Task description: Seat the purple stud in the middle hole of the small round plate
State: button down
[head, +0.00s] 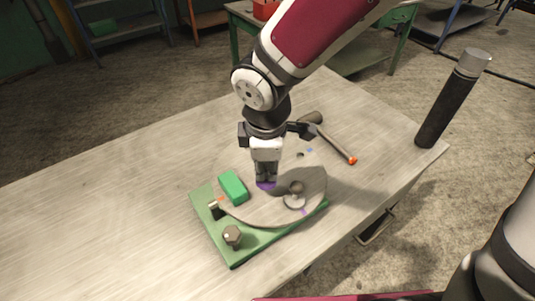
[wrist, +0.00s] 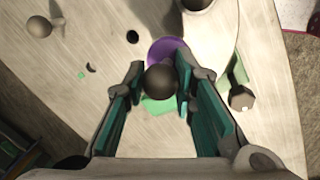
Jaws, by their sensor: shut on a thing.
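The purple stud (wrist: 167,48) has a purple disc and a dark round knob. In the wrist view the knob sits between the fingertips of my gripper (wrist: 160,80), which is shut on it. A dark hole (wrist: 132,37) lies just left of the purple disc in the wrist view. I cannot tell if it is the middle hole, or whether the stud touches the plate. The stud's underside is hidden.
The plate lies over a green base (head: 240,258) on the table. A green block (head: 233,187), a grey stud (head: 295,197) and a hex-headed bolt (head: 233,237) stand close by. A hammer (head: 337,146) lies behind. A dark cylinder (head: 450,100) stands far right. The table's left is clear.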

jog(key=w+r+p, duration=0.5)
jog(key=w+r, duration=0.1)
notch_tip(320, 180, down, 6)
jog(key=b, duration=0.3)
jog(key=shift+w+d+f, duration=0.2)
jog(key=shift+w+d, duration=0.05)
jog(key=shift+d, duration=0.1)
jog(key=shift+f+b, duration=1.3)
jog(key=shift+f, duration=1.05)
dwell(0.4)
jog(key=c, duration=1.6)
grip_release()
jog(key=shift+r, duration=0.1)
